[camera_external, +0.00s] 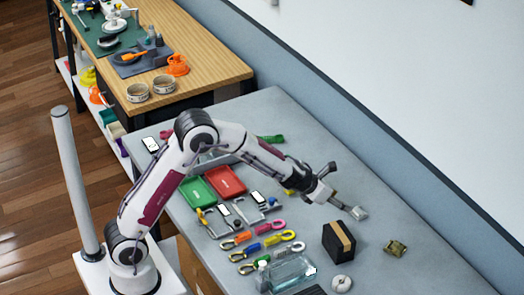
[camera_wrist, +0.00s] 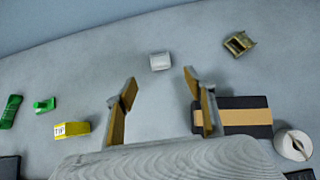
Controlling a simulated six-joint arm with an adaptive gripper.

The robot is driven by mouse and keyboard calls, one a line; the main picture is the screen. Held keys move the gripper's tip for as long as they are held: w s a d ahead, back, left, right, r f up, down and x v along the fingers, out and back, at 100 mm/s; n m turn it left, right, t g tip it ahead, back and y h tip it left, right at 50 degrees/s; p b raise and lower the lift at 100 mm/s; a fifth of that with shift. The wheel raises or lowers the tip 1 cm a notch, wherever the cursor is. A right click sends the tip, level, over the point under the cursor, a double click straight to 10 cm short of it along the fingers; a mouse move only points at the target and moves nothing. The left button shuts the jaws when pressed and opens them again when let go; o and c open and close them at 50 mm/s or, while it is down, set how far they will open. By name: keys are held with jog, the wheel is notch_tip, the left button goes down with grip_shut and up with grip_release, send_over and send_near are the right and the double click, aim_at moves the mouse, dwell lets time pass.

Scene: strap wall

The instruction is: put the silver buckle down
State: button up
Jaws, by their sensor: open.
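The silver buckle (camera_wrist: 160,61) lies on the grey table, small and pale, just beyond my fingertips in the wrist view. It also shows in the external view (camera_external: 358,213), close to the end of my gripper. My gripper (camera_wrist: 160,85) is open, with its two tan fingers spread and nothing between them. The buckle lines up with the gap between the fingers and looks apart from both.
A black box with a tan band (camera_external: 339,241) stands near the right finger. A bronze buckle (camera_wrist: 238,43) and a white round item (camera_wrist: 293,144) lie to the right. A yellow block (camera_wrist: 72,130) lies left. Red and green trays (camera_external: 225,181) and several coloured straps lie nearer my base.

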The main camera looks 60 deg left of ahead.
jog(key=s+d+r+m+h, duration=0.3)
jog(key=s+r+m+h, duration=0.1)
jog(key=s+r+m, duration=1.4)
jog(key=s+a+f+m+g+y, duration=0.1)
jog(key=s+a+m, duration=0.2)
jog(key=s+m, duration=0.3)
jog(key=s+a+f+m+g+y, duration=0.1)
jog(key=s+a+m, duration=0.3)
jog(key=s, duration=0.8)
jog(key=s+a+f+m+g+y, duration=0.1)
jog(key=s+a+m+y, duration=0.1)
jog(key=s+m, duration=0.6)
jog(key=shift+s+a+f, duration=0.3)
jog(key=shift+s+a, duration=0.5)
